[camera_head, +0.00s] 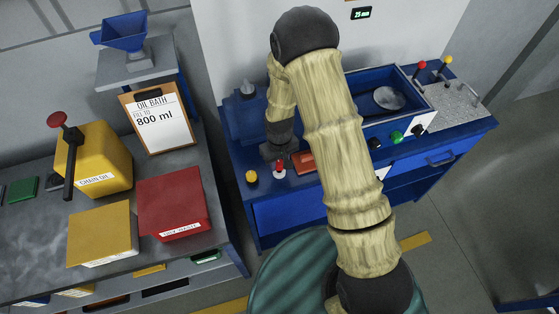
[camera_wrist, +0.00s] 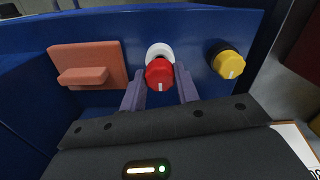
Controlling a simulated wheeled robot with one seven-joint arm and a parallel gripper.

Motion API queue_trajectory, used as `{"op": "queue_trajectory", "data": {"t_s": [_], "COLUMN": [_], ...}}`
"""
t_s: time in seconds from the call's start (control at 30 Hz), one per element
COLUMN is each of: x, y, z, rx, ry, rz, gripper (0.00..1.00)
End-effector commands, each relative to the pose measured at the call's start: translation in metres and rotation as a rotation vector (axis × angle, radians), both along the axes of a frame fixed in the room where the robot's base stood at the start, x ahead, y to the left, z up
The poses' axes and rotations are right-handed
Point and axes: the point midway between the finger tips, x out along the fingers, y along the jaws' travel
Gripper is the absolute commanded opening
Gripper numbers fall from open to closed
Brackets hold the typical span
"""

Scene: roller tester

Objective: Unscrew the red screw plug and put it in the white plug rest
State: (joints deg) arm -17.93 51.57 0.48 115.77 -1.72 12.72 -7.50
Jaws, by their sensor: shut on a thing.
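The red screw plug (camera_wrist: 158,74), with a white mark on its face, is between the two fingers of my gripper (camera_wrist: 160,79) in the wrist view. My gripper is shut on it. A round white piece (camera_wrist: 158,49), seemingly the plug rest, shows just behind the plug and is partly covered by it. I cannot tell whether the plug touches it or sits in it. In the head view the plug (camera_head: 279,166) is small at the front of the blue bench, with white at its foot, and my gripper (camera_head: 280,154) is just behind it.
A yellow knob (camera_wrist: 228,63) stands beside the plug, and an orange block (camera_wrist: 84,64) is on its other side. A blue tank (camera_head: 408,85) is at the back of the blue bench. The side table holds a red waste box (camera_head: 174,203) and a yellow can (camera_head: 97,160).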

Motion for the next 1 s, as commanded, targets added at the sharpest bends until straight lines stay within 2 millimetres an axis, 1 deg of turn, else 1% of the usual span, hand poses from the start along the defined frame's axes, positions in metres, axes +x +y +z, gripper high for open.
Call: {"op": "queue_trajectory", "data": {"t_s": [0.93,0.97,1.0], "x": [0.0,0.0,0.0], "y": [0.0,0.0,0.0], "z": [-0.024,-0.024,-0.023], "rx": [0.0,0.0,0.0], "ry": [0.0,0.0,0.0], "rz": [0.0,0.0,0.0], "gripper": [0.0,0.33,0.41]}}
